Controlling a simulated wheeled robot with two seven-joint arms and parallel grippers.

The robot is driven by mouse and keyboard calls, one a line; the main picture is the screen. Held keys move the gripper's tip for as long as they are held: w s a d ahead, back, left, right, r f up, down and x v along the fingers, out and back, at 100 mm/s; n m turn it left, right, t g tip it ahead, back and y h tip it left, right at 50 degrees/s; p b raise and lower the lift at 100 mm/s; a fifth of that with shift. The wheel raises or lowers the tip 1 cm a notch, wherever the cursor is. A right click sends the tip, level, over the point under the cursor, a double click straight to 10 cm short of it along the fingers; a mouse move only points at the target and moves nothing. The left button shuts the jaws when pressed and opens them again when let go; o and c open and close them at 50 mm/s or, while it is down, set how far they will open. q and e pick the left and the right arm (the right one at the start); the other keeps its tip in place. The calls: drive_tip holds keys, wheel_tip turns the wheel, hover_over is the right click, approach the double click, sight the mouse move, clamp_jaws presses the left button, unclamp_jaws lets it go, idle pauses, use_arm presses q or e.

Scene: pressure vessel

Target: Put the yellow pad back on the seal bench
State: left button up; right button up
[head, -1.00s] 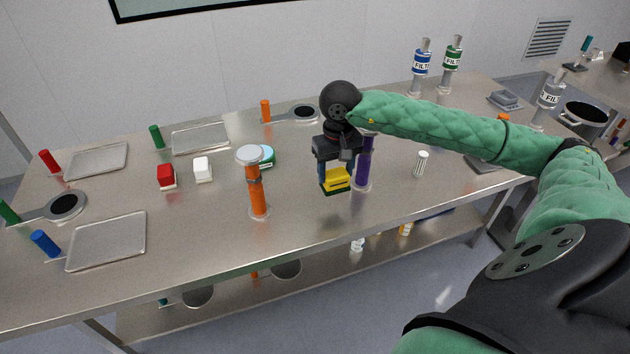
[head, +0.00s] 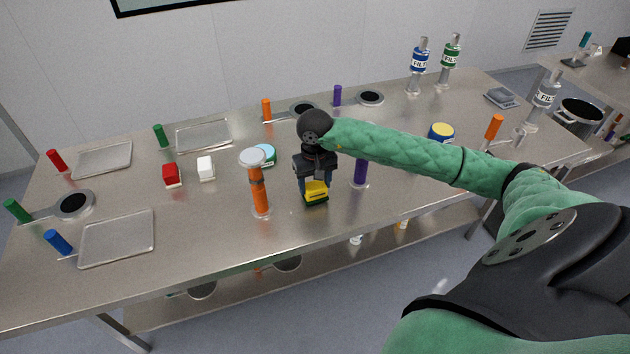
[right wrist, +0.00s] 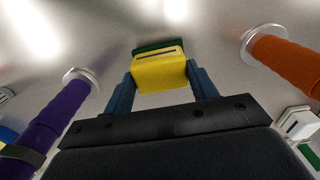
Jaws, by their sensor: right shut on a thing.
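The yellow pad (head: 316,190), a yellow block with a dark green base, is between the fingers of my right gripper (head: 315,188). In the right wrist view the yellow pad (right wrist: 160,72) sits between the blue fingertips of the right gripper (right wrist: 163,82). The gripper is shut on it, just above or at the steel bench top (head: 200,235); I cannot tell whether its base touches. It is between the orange-handled post (head: 259,190) and the purple-handled post (head: 360,172). My left gripper is not in view.
A red block (head: 171,175), a white block (head: 206,168) and a teal-topped round item (head: 266,154) are to the left. Trays and handled discs lie farther left. A blue-and-yellow tin (head: 441,131) stands behind my arm. The bench front between the posts is clear.

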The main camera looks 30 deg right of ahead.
drive_tip(key=shift+f, duration=0.35)
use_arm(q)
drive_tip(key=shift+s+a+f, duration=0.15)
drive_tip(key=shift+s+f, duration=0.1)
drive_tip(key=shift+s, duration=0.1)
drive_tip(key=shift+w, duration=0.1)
use_arm(e)
drive_tip(key=shift+f, duration=0.1)
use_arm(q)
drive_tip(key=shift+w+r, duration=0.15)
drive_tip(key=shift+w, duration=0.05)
use_arm(e)
drive_tip(key=o, duration=1.1)
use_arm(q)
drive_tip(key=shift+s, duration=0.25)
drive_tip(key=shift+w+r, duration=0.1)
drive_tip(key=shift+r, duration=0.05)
